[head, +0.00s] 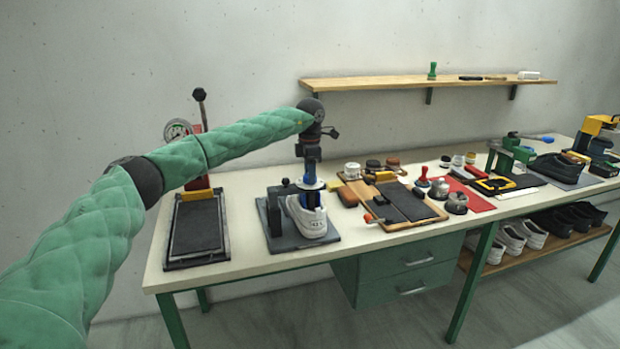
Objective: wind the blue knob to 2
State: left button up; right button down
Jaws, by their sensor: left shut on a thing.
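The blue knob (309,179) sits on top of a shoe fixture (274,217), above a pale round dial. A white shoe (307,216) with small dark marks on it stands in the fixture on a dark base plate. My left gripper (311,168) points straight down from above and is shut on the blue knob, hiding part of it. The dial's numbers and the knob's pointer are too small to read. My right gripper is not in view.
A press with a gauge (178,130) and a dark plate (197,226) stands left of the fixture. To the right are a dark board (408,203), jars, a red mat (470,194) and a green machine (511,154). A wooden shelf (420,83) hangs behind.

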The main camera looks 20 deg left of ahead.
pick_arm(q)
jog(key=shift+m, duration=0.4)
jog(key=shift+r, duration=0.1)
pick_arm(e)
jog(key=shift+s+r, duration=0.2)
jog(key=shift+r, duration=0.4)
pick_arm(q)
jog(key=shift+a, duration=0.1)
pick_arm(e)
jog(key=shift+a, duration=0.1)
pick_arm(q)
jog(key=o, duration=1)
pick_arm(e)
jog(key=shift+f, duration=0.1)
pick_arm(q)
jog(key=shift+r+b, duration=0.5)
jog(key=shift+r, duration=0.05)
notch_tip(320, 180, up, 6)
jog(key=shift+f+b, duration=0.1)
jog(key=shift+b, duration=0.6)
jog(key=shift+r, duration=0.4)
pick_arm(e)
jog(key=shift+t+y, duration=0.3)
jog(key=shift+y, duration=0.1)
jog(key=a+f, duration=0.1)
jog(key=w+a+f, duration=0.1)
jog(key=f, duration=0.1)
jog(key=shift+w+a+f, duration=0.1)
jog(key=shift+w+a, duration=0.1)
